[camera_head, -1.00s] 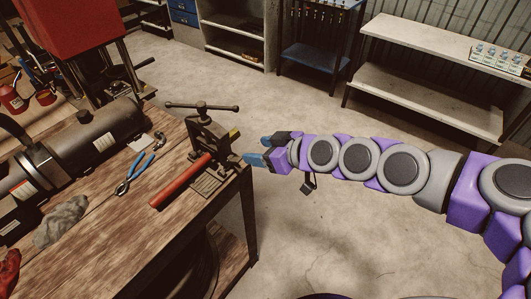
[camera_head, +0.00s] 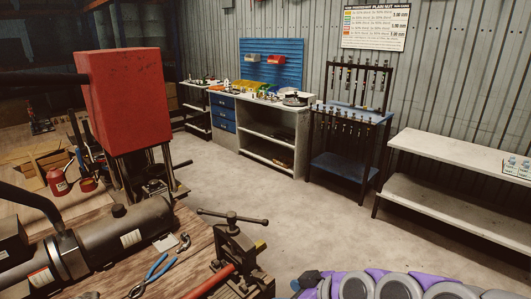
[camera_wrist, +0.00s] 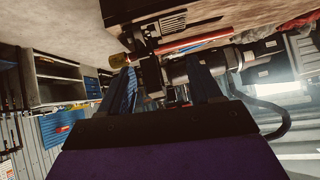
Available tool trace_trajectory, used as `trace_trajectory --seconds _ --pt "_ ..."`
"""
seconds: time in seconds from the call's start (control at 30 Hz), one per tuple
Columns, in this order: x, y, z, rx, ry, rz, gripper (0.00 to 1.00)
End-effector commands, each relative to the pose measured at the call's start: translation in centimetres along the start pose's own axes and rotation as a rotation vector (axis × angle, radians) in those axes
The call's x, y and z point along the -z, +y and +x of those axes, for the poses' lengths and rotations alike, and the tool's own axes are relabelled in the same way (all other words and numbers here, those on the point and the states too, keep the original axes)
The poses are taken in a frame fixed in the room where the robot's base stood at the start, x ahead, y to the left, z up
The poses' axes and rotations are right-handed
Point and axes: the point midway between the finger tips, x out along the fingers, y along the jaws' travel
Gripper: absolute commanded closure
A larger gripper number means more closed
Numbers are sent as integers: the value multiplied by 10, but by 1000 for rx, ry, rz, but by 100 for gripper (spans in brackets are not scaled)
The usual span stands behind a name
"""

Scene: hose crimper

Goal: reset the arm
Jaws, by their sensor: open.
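My purple and grey arm (camera_head: 375,288) shows at the bottom right of the head view, cut off by the lower edge. My gripper, at the arm's left end, is only partly visible there. In the wrist view my gripper (camera_wrist: 163,72) has its two blue fingers apart, with nothing visibly held between them. The dark bench vise (camera_head: 232,250), with a T-bar on top, stands at the workbench corner, left of my gripper. The vise also shows beyond the fingers in the wrist view (camera_wrist: 142,45).
A wooden workbench (camera_head: 200,245) at lower left carries a red-handled tool (camera_head: 212,281), blue-handled pliers (camera_head: 155,272) and a dark cylindrical machine (camera_head: 120,235). A red press (camera_head: 125,100) stands behind. A blue rack (camera_head: 345,166) and white shelving (camera_head: 450,160) line the wall. The floor between is clear.

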Motion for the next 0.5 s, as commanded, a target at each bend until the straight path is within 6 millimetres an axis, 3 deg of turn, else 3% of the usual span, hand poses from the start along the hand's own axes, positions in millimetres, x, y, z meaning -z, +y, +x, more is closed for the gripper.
trace_trajectory --seconds 0.17,0.3,0.5 --pt "-59 -36 -18 4 -312 123 36" --pt "-100 -57 -49 -53 -533 262 36" --pt "-141 -85 -102 -197 -771 492 36"
